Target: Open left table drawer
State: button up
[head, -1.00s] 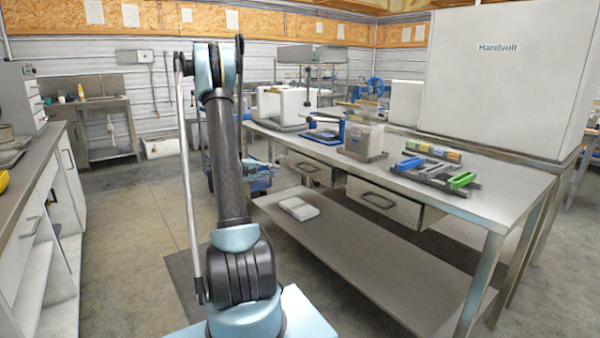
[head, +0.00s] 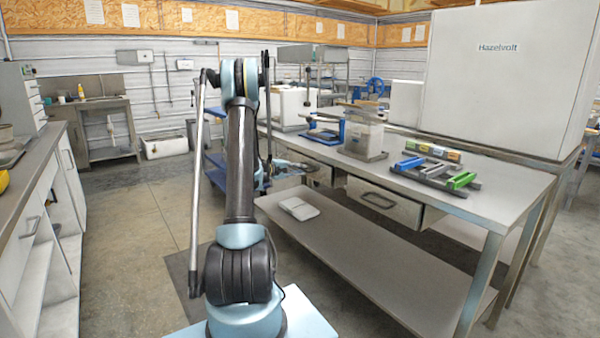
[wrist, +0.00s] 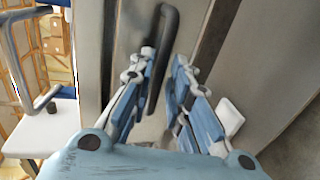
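The left table drawer (head: 323,177) is under the worktop of the long metal table, and no clear gap shows at its front. Its dark bar handle (wrist: 168,25) runs up the wrist view. My gripper (wrist: 165,58) is open, with its blue-and-grey fingers on either side of the handle's line. I cannot tell whether a finger touches the handle. In the head view, my arm and gripper partly cover the left drawer's front and its handle.
The right drawer (head: 383,201) hangs beside it with its own dark handle. A lower shelf (head: 380,265) below holds a white book-like object (head: 299,208). A blue cart (head: 217,172) stands behind my arm. Open floor lies to the left.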

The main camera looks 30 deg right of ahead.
jog(key=shift+x, duration=0.85)
